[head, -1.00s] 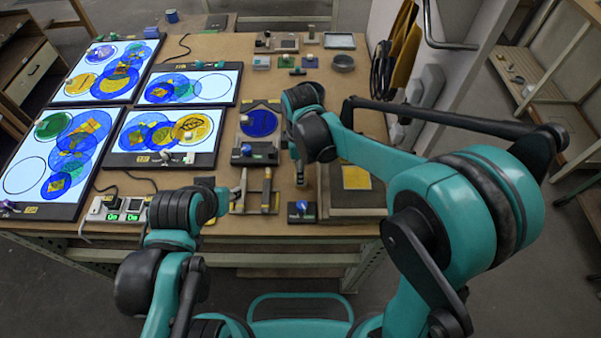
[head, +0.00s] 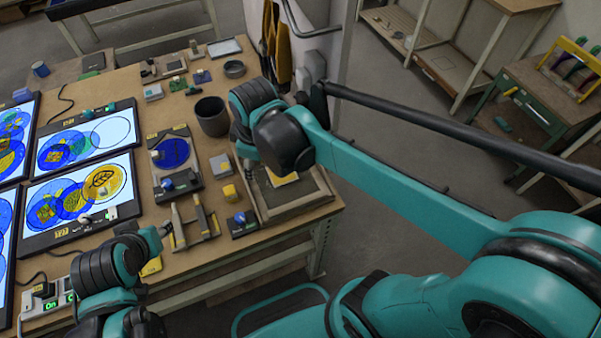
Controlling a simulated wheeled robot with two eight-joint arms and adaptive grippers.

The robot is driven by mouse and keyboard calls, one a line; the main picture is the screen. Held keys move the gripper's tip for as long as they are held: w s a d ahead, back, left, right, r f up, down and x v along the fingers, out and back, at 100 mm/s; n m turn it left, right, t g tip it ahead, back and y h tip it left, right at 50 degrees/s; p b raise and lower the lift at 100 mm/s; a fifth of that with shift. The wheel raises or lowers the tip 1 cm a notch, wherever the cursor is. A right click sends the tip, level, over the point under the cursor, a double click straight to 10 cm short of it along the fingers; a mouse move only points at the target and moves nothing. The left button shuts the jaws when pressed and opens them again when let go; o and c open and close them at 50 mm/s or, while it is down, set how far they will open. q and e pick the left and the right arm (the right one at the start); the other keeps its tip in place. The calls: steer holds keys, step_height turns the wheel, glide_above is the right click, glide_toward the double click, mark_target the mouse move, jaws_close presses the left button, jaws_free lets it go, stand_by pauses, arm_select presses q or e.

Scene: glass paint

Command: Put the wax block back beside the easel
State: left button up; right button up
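A small yellow block (head: 229,193), which may be the wax block, sits on the table right of a dark board with a blue disc (head: 174,153), which looks like the easel. A grey block (head: 220,166) lies just behind the yellow one. My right arm's dark wrist (head: 285,145) is over the framed tray (head: 300,204), to the right of both blocks; its fingers are hidden behind the wrist. My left gripper (head: 162,232) is low at the table's front edge, left of the tools; its fingers are too small and covered to read.
A dark pot (head: 212,117) stands behind the blocks. Wooden-handled tools (head: 195,222) and a blue-knobbed device (head: 241,222) lie near the front edge. Lit panels with coloured discs (head: 85,190) fill the left. A grey bowl (head: 235,69) and small boxes are at the back.

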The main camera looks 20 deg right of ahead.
steer(key=s+d+m+t, duration=0.4)
steer(key=s+d+m, duration=0.4)
steer(key=m, duration=0.3)
steer(key=shift+d+f+h, duration=0.3)
steer(key=shift+d+f, duration=0.15)
steer(key=shift+d, duration=0.25)
steer(key=shift+f+b, duration=0.8)
steer(key=shift+f, duration=0.05)
